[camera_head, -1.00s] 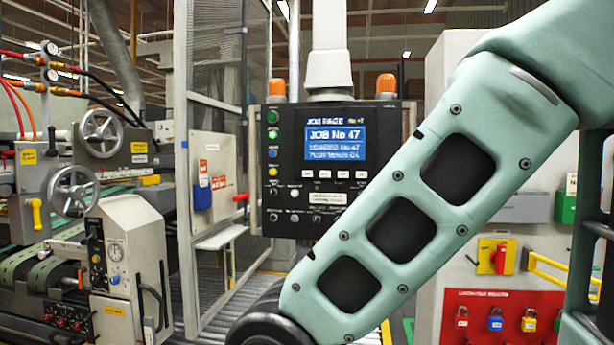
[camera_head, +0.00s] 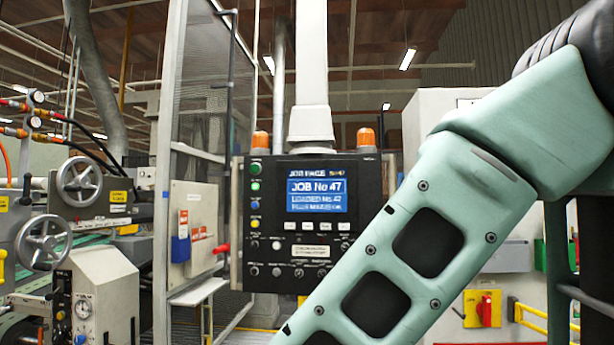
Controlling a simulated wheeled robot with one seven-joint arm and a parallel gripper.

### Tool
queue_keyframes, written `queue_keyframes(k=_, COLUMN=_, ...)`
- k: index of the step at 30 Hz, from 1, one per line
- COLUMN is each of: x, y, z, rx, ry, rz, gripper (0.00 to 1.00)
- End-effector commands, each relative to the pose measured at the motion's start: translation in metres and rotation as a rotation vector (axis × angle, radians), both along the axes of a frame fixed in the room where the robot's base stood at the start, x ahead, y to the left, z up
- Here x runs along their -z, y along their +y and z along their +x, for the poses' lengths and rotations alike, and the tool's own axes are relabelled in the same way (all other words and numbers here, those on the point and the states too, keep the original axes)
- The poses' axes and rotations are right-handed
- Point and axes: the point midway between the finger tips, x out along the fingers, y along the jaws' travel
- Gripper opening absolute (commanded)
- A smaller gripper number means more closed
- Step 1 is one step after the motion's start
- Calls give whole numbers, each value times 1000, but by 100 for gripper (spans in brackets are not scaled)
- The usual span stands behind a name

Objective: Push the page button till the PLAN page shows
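A black control panel (camera_head: 268,206) hangs from a pale column. Its blue screen (camera_head: 318,197) reads JOB PAGE at the top, with JOB No 47 and smaller lines below. A row of pale buttons (camera_head: 318,226) sits under the screen; their labels are too small to read, so I cannot tell which is the page button. Coloured buttons (camera_head: 255,187) run down the panel's left side. My green arm crosses the right of the view and covers the panel's lower right part. My gripper is not in view.
Orange lamps (camera_head: 366,138) top the panel. A mesh guard (camera_head: 213,85) and a white cabinet with a red handle (camera_head: 222,248) stand to its left. Machinery with handwheels (camera_head: 79,181) is at far left. A yellow-and-red switch (camera_head: 483,308) is on the right.

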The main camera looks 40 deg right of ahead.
Motion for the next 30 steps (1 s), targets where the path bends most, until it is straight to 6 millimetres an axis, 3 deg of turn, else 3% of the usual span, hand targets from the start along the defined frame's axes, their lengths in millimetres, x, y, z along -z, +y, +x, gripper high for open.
queue_keyframes(k=2, x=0, y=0, z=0, rx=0, ry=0, rz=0, gripper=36)
queue_keyframes(k=6, x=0, y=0, z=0, rx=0, ry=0, rz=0, gripper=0)
queue_keyframes(k=30, x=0, y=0, z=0, rx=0, ry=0, rz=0, gripper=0)
